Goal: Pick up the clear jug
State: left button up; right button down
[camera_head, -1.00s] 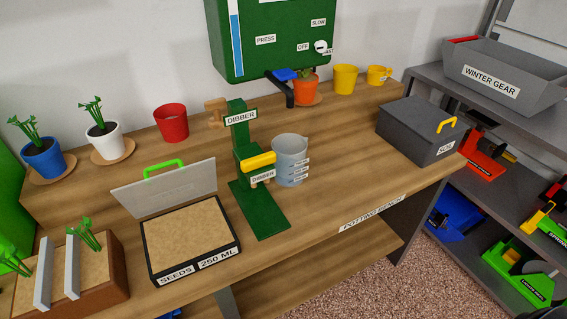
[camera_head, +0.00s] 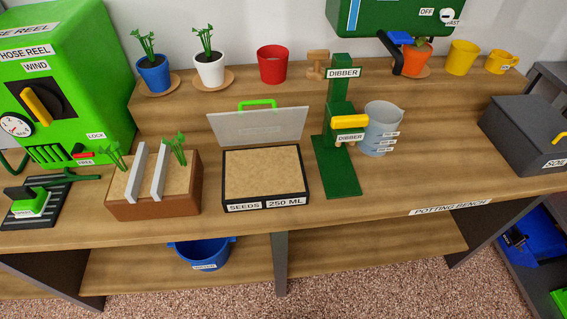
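The clear jug (camera_head: 380,130) is a translucent grey-blue measuring jug with white labelled marks on its side. It stands upright on the wooden potting bench (camera_head: 400,190), just right of the green dibber stand (camera_head: 338,130). The stand's yellow handle (camera_head: 350,121) reaches toward the jug's left side; I cannot tell whether they touch. Neither of my grippers shows in the head view.
An open seed box (camera_head: 265,177) and a brown planter (camera_head: 152,190) stand left of the dibber. A dark soil box (camera_head: 525,135) stands at the right. Pots, including a red one (camera_head: 272,65), line the raised back shelf. Bench right of the jug is clear.

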aim_at(385, 118)
jog(key=l+u, duration=0.45)
jog(key=l, duration=0.95)
jog(key=i, duration=0.05)
